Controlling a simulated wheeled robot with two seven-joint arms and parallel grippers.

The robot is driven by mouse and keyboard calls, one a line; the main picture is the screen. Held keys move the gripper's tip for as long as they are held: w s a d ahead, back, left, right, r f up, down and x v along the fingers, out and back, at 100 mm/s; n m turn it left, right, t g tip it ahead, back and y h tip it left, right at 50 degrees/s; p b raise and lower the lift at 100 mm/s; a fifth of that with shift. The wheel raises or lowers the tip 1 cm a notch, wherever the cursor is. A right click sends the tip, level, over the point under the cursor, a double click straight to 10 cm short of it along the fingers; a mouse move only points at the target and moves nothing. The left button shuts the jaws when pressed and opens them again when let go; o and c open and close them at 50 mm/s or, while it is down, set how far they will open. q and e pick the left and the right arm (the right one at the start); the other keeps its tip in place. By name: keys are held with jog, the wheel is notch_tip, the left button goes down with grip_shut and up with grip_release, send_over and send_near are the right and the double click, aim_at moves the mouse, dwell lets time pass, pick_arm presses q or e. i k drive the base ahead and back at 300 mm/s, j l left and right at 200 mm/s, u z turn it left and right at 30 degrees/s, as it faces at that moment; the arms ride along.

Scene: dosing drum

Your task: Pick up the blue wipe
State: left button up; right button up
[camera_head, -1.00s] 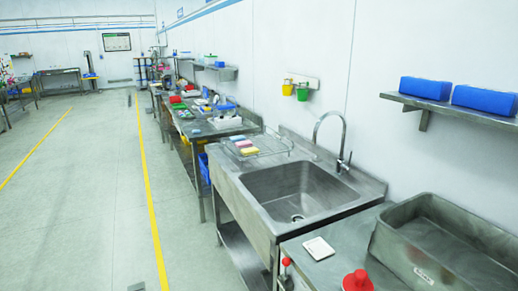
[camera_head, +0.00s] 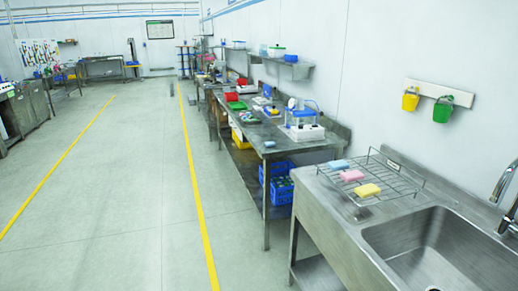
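A light blue pad (camera_head: 339,165), which looks like the blue wipe, lies on a wire rack (camera_head: 395,180) at the left end of the sink unit. A pink pad (camera_head: 352,176) and a yellow pad (camera_head: 367,190) lie in a row with it, nearer to me. The blue one is the farthest of the three and is uncovered. Neither of my grippers is in view.
The steel sink (camera_head: 430,250) is at the lower right, with its tap (camera_head: 505,183) at the right edge. Yellow (camera_head: 410,101) and green (camera_head: 443,109) cups hang on the wall. A steel bench (camera_head: 270,140) with equipment stands beyond. The floor to the left is clear.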

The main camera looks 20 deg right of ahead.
aim_at(336, 166)
jog(key=i+z, duration=0.15)
jog(key=i, duration=0.75)
jog(key=i+j+z, duration=0.1)
jog(key=i+j, duration=0.15)
jog(key=i, duration=0.6)
jog(key=i+z, duration=0.4)
jog(key=i+j+z, duration=0.1)
jog(key=z, duration=0.3)
jog(key=i+j+z, duration=0.2)
jog(key=z, duration=0.2)
jog(key=i+j+z, duration=0.4)
jog(key=i+z, duration=0.15)
jog(key=z, duration=0.3)
jog(key=i+j+z, duration=0.15)
jog(key=z, duration=0.35)
jog(key=i+j+z, duration=0.1)
jog(key=z, duration=0.35)
jog(key=i+j+z, duration=0.1)
jog(key=j+z, duration=0.2)
jog(key=z, duration=0.15)
jog(key=j+z, duration=0.2)
jog(key=z, duration=0.3)
jog(key=i, duration=0.05)
